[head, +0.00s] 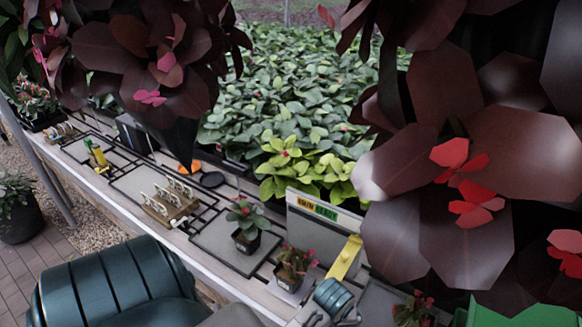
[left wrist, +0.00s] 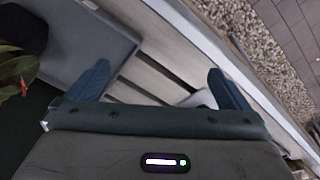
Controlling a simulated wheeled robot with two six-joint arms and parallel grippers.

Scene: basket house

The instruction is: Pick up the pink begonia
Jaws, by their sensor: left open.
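A small potted plant with pink-red flowers (head: 296,260) stands in a dark pot on the bench near the bottom middle of the head view. A leafier potted plant (head: 246,217) with one small reddish bloom stands behind it to the left. Another small plant with reddish flowers (head: 413,308) is cut off at the bottom edge. I cannot tell for sure which one is the pink begonia. My left gripper (left wrist: 163,86) is open and empty in the left wrist view, above the slatted bench. A dark leafy plant with a red bit (left wrist: 15,75) is at that view's left edge. My right gripper is not in view.
The long bench (head: 185,232) carries a wooden rack (head: 167,203), a yellow tool (head: 97,154) and a sign panel (head: 318,228). Large dark-leaved plants (head: 160,60) with pink or red blooms block much of the upper left and right. Gravel (left wrist: 262,40) lies beyond the bench edge.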

